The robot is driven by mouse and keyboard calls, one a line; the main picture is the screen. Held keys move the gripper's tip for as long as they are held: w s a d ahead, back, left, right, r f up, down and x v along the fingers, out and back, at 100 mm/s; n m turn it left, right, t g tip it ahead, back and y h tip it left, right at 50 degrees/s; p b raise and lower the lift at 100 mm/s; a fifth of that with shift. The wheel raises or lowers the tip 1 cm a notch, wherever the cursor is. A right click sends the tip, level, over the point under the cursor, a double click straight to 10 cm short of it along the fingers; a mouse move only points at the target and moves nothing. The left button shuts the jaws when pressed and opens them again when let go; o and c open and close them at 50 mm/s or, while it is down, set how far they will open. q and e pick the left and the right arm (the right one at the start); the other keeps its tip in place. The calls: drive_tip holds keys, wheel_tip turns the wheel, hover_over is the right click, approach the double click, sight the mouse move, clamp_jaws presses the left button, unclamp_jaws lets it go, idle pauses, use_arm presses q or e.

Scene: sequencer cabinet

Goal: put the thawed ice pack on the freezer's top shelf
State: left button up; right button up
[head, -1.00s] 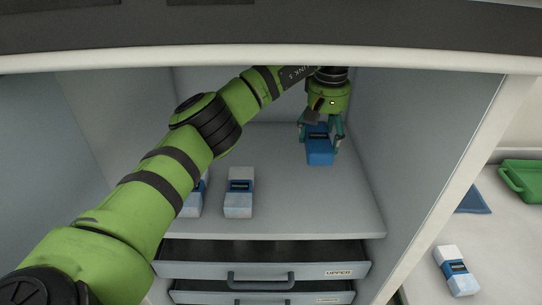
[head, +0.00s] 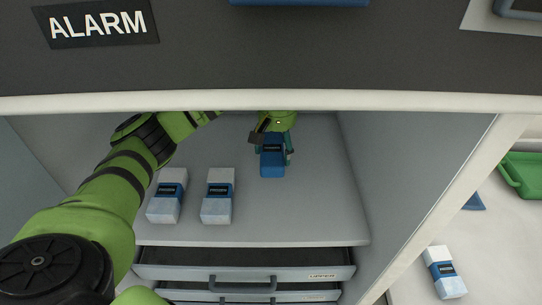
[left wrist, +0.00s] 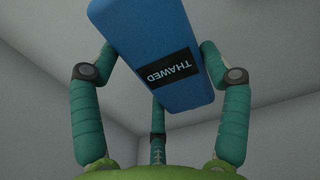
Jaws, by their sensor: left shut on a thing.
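The thawed ice pack (head: 272,164) is solid blue with a dark label; in the left wrist view the label on the pack (left wrist: 140,40) reads THAWED. My left gripper (head: 275,146) is shut on it, with fingers on both sides. It also shows in the left wrist view (left wrist: 155,60). The pack is inside the freezer over the right half of the top shelf (head: 310,215); I cannot tell whether it touches the shelf. My right gripper is not in view.
Two white and blue frozen packs (head: 167,196) (head: 217,197) stand on the shelf's left part. An UPPER drawer (head: 245,264) sits below, slightly open. Another frozen pack (head: 443,272) and a green tray (head: 522,175) are on the counter at right. The freezer's side wall (head: 415,165) is close by.

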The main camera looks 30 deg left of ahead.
use_arm(q)
drive_tip(key=shift+s+a+f, duration=0.35)
drive_tip(key=shift+s+a, duration=0.1)
drive_tip(key=shift+s, duration=0.15)
wheel_tip(320, 180, down, 3)
drive_tip(key=shift+d+f+p, duration=0.1)
drive_tip(key=shift+f+p, duration=0.05)
drive_tip(key=shift+p, duration=0.75)
drive_tip(key=shift+f, duration=0.35)
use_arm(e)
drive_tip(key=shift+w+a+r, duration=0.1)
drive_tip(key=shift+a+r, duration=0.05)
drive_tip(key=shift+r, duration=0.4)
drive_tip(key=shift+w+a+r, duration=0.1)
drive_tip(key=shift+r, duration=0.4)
use_arm(q)
drive_tip(key=shift+f, duration=0.2)
drive_tip(key=o, duration=1.3)
drive_tip(key=shift+o, duration=0.2)
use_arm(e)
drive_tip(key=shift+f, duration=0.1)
